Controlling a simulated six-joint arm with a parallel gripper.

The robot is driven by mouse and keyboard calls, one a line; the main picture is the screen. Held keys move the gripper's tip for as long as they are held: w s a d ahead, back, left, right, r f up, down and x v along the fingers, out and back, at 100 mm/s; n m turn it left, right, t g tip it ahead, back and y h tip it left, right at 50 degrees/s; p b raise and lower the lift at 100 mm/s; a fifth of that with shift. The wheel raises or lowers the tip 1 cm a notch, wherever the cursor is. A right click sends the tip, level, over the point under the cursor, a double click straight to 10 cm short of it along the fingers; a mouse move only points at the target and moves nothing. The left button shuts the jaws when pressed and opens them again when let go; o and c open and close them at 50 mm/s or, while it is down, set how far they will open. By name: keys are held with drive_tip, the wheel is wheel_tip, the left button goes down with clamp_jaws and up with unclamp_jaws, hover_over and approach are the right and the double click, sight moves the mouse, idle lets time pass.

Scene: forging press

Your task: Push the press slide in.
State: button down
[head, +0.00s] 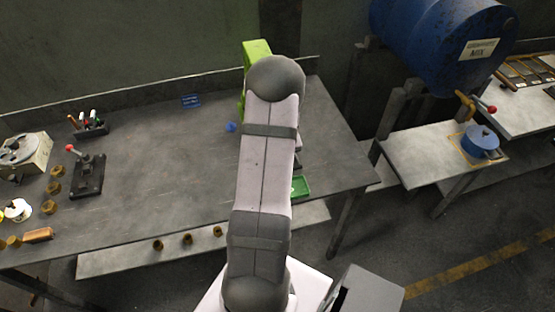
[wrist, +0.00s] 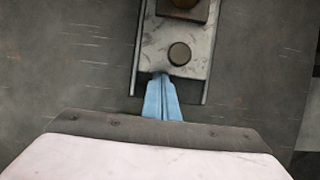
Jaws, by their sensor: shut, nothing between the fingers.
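The press slide (wrist: 160,55) shows in the wrist view as a worn light metal plate between two thin side rails. It carries a dark round knob (wrist: 179,54) near its front end and a brown block farther back, cut off by the top edge. My gripper (wrist: 161,80) has blue fingers pressed together and empty. Their tips are at the slide's front edge, left of the knob; I cannot tell if they touch it. In the head view the green press (head: 257,50) stands at the back of the bench, mostly hidden behind my arm, which also hides the slide and gripper.
The grey bench (head: 150,190) has clear room left of my arm. A green tray (head: 300,187) lies right of my arm and a small blue ball (head: 231,127) left of it. A red-knobbed lever fixture (head: 88,172) and several brass nuts are farther left.

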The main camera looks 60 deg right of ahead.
drive_tip(key=w+d+p, duration=0.1)
drive_tip(key=p, duration=0.1)
drive_tip(key=w+d+p, duration=0.2)
drive_tip(key=p, duration=0.1)
drive_tip(key=shift+r+p, duration=0.3)
drive_tip(key=shift+p, duration=0.05)
drive_tip(key=w+d, duration=0.1)
drive_tip(key=w+d+f+p, duration=0.1)
drive_tip(key=w, duration=0.1)
drive_tip(key=shift+d, duration=0.3)
drive_tip(key=shift+w+d+r, duration=0.1)
drive_tip(key=shift+w+d, duration=0.35)
drive_tip(key=shift+d, duration=0.05)
drive_tip(key=shift+r, duration=0.1)
drive_tip(key=shift+s+r+p, duration=0.1)
drive_tip(key=shift+r+p, duration=0.4)
drive_tip(key=shift+p, duration=0.1)
drive_tip(key=v, duration=0.9)
drive_tip(key=shift+p, duration=0.35)
drive_tip(key=shift+a, duration=0.1)
